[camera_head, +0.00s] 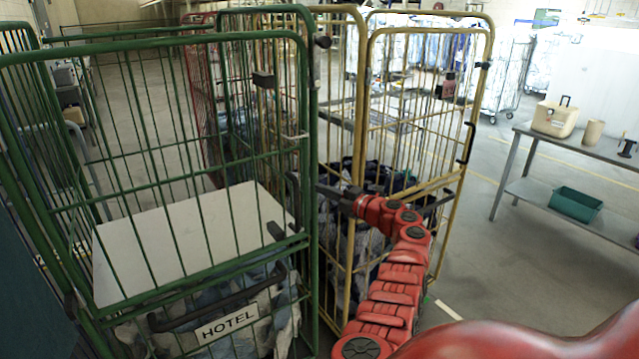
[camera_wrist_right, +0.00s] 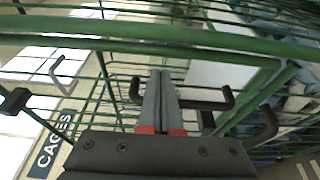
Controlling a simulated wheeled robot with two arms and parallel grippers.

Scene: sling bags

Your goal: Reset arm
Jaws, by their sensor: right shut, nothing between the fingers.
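My red right arm (camera_head: 400,275) reaches up from the bottom of the head view and bends left. Its dark right gripper (camera_head: 328,191) is at the right edge of the green cage (camera_head: 312,120), in front of the yellow cage (camera_head: 362,110). In the right wrist view the gripper's two fingers (camera_wrist_right: 160,95) are together, with nothing between them. Green bars (camera_wrist_right: 200,35) pass close around the fingers there; I cannot tell whether they touch. My left gripper is out of view.
The green cage has a white shelf (camera_head: 190,240), a HOTEL sign (camera_head: 226,324) and cloth below. Dark cloth lies in the yellow cage. At right a table (camera_head: 585,148) holds a beige case (camera_head: 555,119), with a green bin (camera_head: 576,204) below. Floor (camera_head: 490,260) between is clear.

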